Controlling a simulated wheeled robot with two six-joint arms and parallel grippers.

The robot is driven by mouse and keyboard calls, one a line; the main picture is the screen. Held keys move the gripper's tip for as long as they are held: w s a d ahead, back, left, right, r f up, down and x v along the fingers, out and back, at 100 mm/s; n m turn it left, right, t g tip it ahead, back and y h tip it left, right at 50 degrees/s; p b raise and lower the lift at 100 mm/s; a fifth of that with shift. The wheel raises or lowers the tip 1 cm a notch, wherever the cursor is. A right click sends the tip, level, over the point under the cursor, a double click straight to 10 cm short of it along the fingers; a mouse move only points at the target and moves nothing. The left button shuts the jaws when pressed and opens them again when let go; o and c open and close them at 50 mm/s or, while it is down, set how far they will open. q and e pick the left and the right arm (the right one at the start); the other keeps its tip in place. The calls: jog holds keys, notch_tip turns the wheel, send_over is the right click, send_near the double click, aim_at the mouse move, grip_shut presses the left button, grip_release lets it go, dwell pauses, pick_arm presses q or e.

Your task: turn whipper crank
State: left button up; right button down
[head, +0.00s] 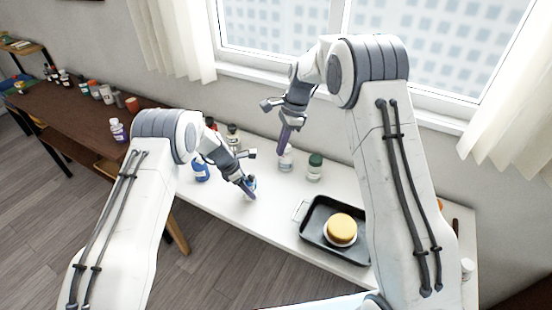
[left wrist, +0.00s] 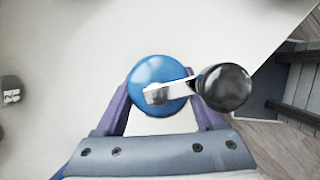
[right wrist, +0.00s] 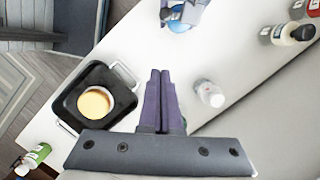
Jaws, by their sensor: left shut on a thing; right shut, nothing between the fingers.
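The whipper shows in the left wrist view as a round blue top (left wrist: 150,72) with a metal crank arm (left wrist: 170,91) ending in a black knob (left wrist: 226,87). The crank points right. My left gripper (head: 246,187) is shut on the whipper, one finger on each side of the blue body. The whipper stands on the white counter, and its lower part is hidden. In the right wrist view its blue side (right wrist: 180,25) shows at the top. My right gripper (head: 284,152) is shut and empty, pointing down above the counter, right of and behind the whipper; it is apart from the crank.
A white bottle (right wrist: 209,93) stands close to the right gripper. A green-capped jar (head: 315,167) is right of it. A black tray (head: 313,226) holding a yellow-topped round item (head: 341,228) lies on the right. A blue bottle (head: 200,170) stands left.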

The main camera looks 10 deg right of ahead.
aim_at(250, 179)
jog(key=c, duration=1.5)
grip_release()
jog(key=shift+d+r, duration=0.1)
jog(key=shift+r, duration=0.4)
jog(key=o, duration=0.5)
jog(key=shift+s+d+r, duration=0.1)
jog(key=o, duration=0.3)
jog(key=s+f+y, duration=0.1)
jog(key=s+y, duration=0.1)
jog(key=s+f+m+y, duration=0.1)
jog(key=f+y, duration=0.1)
jog(key=s+f+y, duration=0.2)
jog(key=shift+s+a+f+m+g, duration=0.1)
jog(key=shift+s+a+m+g, duration=0.2)
jog(key=shift+g, duration=0.1)
jog(key=shift+o, duration=0.2)
jog(key=w+a+f+m+t+y, duration=0.3)
jog(key=w+a+f+t+y, duration=0.1)
jog(key=a+f+t, duration=0.1)
jog(key=a+f, duration=0.1)
jog(key=a, duration=0.1)
jog(key=shift+a+m, duration=0.3)
jog(key=shift+a, duration=0.1)
jog(key=shift+w, duration=0.1)
